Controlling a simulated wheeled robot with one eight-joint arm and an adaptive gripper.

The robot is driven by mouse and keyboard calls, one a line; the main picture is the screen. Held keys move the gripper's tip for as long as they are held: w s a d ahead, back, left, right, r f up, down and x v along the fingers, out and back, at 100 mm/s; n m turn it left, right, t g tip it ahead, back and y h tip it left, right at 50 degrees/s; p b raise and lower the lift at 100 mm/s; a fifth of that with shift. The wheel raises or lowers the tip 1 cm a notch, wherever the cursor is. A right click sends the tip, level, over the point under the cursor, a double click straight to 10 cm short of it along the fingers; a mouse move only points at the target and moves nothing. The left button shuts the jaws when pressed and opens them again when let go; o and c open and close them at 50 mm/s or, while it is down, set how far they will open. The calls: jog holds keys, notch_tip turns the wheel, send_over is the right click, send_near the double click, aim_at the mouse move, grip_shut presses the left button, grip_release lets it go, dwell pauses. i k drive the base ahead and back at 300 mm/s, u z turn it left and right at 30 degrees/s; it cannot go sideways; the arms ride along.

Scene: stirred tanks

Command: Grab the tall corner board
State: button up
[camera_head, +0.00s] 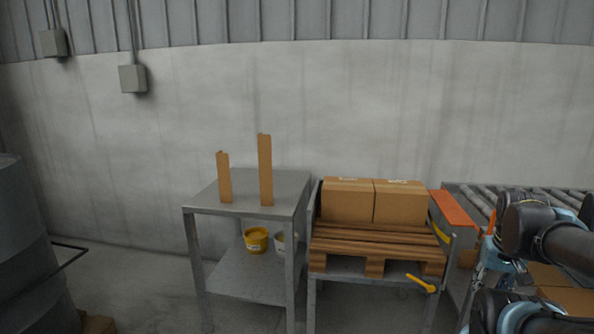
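Two brown cardboard corner boards stand upright on a grey metal table (258,186). The tall corner board (265,170) is on the right, and a shorter corner board (224,178) is to its left. They stand apart from each other with bare tabletop between them. Parts of my arm show at the lower right, well away from the boards. I cannot make out my gripper or its fingers in this view.
To the right, a cart carries a wooden pallet (378,239) with cardboard boxes (347,201). A roller conveyor (480,204) and orange panel (453,208) lie beyond. A dark drum (30,250) stands left.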

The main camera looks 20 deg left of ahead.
aim_at(265, 142)
jog(key=z, duration=1.75)
jog(key=k, duration=1.5)
jog(key=u, duration=1.8)
jog(key=i, duration=1)
jog(key=z, duration=0.05)
